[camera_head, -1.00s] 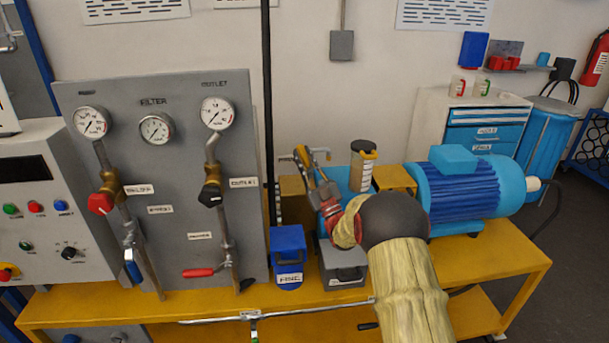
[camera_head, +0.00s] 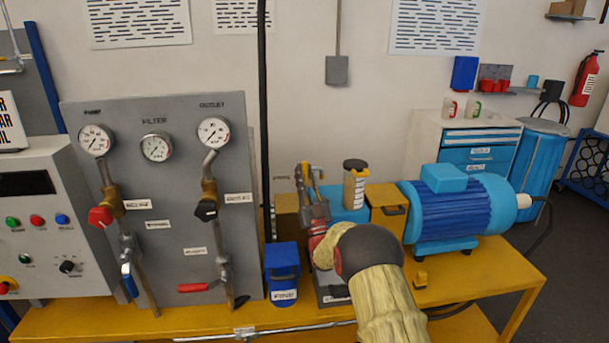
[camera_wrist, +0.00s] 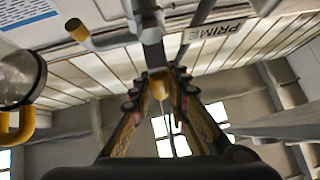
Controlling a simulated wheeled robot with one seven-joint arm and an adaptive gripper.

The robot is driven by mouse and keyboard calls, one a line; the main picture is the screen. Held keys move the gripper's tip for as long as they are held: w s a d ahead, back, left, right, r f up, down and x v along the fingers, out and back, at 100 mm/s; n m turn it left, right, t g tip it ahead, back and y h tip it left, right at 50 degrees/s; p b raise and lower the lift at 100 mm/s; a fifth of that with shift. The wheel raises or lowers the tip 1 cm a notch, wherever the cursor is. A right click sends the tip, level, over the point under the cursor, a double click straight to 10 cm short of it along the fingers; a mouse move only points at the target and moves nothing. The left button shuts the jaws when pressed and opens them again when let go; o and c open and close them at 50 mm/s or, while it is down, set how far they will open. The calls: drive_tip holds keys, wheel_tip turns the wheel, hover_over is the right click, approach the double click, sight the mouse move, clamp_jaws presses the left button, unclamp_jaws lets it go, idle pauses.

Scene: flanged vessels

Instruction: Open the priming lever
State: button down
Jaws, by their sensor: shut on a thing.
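The priming lever shows in the wrist view as a grey rod with a yellow tip (camera_wrist: 159,84), near the white PRIME label (camera_wrist: 217,31). My gripper (camera_wrist: 160,76) is shut on this yellow end, with a patterned finger on each side of it. In the head view my gripper (camera_head: 310,176) points up beside the teal pump at the back of the yellow bench. There its fingers and my wrist cover most of the lever, so its exact angle is hard to tell.
A clear cylinder (camera_head: 355,182) stands right of my gripper, and a blue motor (camera_head: 458,207) farther right. A blue bin (camera_head: 283,268) and the gauge panel (camera_head: 160,235) are to the left.

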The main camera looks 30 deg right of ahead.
drive_tip(key=shift+f, duration=0.2)
drive_tip(key=c, duration=1.7)
unclamp_jaws()
drive_tip(key=shift+r, duration=0.15)
drive_tip(key=v, duration=1.2)
drive_tip(key=shift+d, duration=0.1)
